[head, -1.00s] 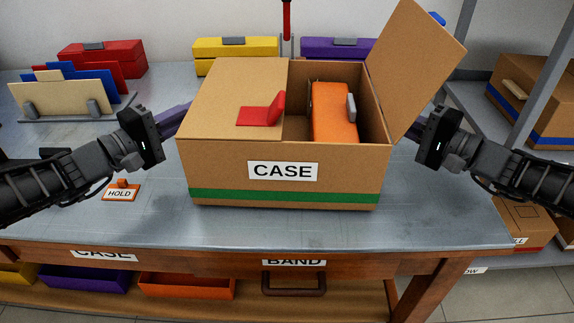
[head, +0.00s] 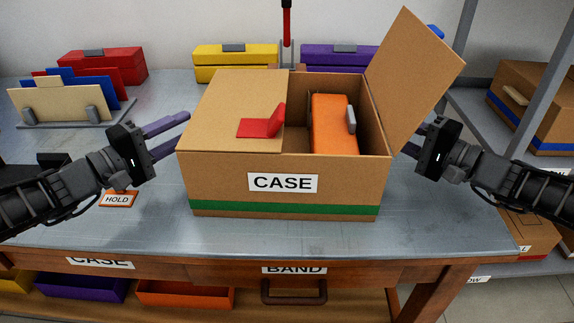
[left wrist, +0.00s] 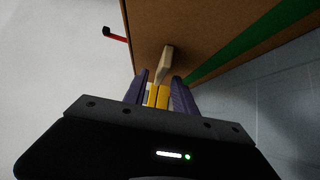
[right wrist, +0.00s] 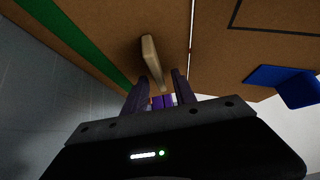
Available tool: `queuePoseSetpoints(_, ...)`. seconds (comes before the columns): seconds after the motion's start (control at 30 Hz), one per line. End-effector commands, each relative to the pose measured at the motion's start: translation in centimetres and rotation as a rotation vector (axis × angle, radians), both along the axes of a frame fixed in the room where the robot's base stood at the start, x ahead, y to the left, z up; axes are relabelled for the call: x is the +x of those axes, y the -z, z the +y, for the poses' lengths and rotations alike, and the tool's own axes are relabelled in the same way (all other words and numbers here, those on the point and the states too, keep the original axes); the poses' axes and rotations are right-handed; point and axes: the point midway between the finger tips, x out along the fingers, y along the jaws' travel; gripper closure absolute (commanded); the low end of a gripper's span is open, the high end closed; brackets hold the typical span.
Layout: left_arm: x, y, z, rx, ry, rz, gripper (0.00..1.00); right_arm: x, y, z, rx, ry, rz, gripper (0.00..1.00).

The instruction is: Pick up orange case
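The orange case (head: 333,125) stands in the open right part of the cardboard box (head: 230,185) labelled CASE, a grey clasp on its right side. Its lower part is hidden by the box's front wall. My left gripper (head: 182,129) is open, fingers apart, just left of the box. In the left wrist view a pale handle (left wrist: 167,60) on the box side lies just ahead of its fingertips. My right gripper (head: 415,140) is open at the box's right side. In the right wrist view another pale handle (right wrist: 152,58) lies just ahead of its fingers. Both grippers are empty.
The left box flap (head: 235,100) is shut with a red tab (head: 265,122) on it; the right flap (head: 415,75) stands raised. Red (head: 100,65), yellow (head: 235,62) and purple (head: 335,60) cases stand behind. A HOLD sign (head: 118,199) lies front left. The table front (head: 300,238) is clear.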

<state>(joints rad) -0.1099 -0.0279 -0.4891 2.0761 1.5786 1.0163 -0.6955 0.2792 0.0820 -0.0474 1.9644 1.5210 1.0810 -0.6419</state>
Motion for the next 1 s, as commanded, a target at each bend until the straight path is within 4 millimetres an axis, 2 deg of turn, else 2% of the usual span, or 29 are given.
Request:
queuePoseSetpoints(0.3, -4.9, -0.1, 4.4, -0.001, -0.004, -0.001, 0.67, 0.0, 0.0, 0.0, 0.000, 0.000, 0.000, 0.68)
queuePoseSetpoints(0.5, -6.9, 0.0, 6.1, 0.000, -0.001, 0.000, 0.67, 0.0, 0.0, 0.0, 0.000, 0.000, 0.000, 0.68)
queuePoseSetpoints(1.0, -7.4, 0.0, 6.5, -0.001, 0.001, 0.001, 0.67, -0.1, 0.0, -0.2, 0.000, 0.001, 0.000, 0.68)
